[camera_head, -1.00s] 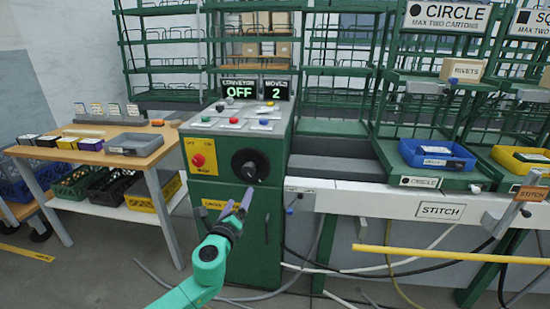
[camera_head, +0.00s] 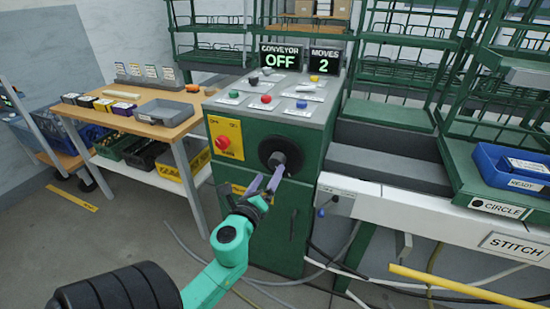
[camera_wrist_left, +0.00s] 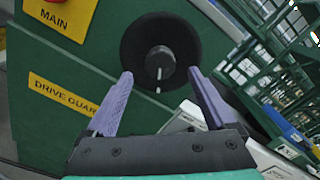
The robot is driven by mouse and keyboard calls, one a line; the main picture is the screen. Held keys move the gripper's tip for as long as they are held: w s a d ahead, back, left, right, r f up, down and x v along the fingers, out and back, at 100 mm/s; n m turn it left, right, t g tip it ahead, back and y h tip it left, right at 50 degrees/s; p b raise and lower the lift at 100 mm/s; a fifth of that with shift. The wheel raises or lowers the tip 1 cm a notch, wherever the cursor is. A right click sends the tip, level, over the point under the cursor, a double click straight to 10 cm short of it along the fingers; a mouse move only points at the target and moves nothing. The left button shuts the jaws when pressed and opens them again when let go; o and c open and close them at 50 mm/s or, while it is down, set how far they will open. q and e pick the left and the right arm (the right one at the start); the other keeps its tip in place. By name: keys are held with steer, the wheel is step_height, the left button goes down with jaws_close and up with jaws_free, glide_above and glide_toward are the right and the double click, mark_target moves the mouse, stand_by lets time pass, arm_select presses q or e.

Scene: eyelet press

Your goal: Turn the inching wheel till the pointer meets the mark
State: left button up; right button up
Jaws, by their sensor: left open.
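The inching wheel (camera_head: 268,147) is a black disc with a grey hub on the front of the green press cabinet (camera_head: 250,230). In the left wrist view the wheel (camera_wrist_left: 137,38) fills the upper middle. A short white line (camera_wrist_left: 159,73) shows on its hub, and a second white tick (camera_wrist_left: 158,90) shows just below, nearly in line. Which is pointer and which is mark I cannot tell. My left gripper (camera_head: 266,181) is open before the wheel; in the wrist view its purple fingers (camera_wrist_left: 160,76) stand either side of the hub, apparently not gripping it. My right gripper is not in view.
A yellow panel (camera_head: 226,127) with a red knob (camera_head: 222,142) is left of the wheel. Displays above read conveyor OFF (camera_head: 281,58) and moves 2 (camera_head: 325,62). A wooden table (camera_head: 150,125) stands left, the conveyor (camera_head: 430,205) right. Cables lie on the floor.

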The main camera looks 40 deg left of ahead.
mark_target(275, 165)
arm_select(q)
steer(key=x, duration=0.5)
steer(key=shift+w+a, duration=0.1)
steer(key=shift+w, duration=0.25)
steer(key=shift+s, duration=0.1)
jaws_close()
steer(key=shift+m, duration=0.5)
steer(key=m+p, duration=0.2)
steer(key=m, duration=0.2)
steer(key=shift+m, duration=0.4)
steer(key=m+p, duration=0.2)
steer(key=m, duration=0.3)
jaws_free()
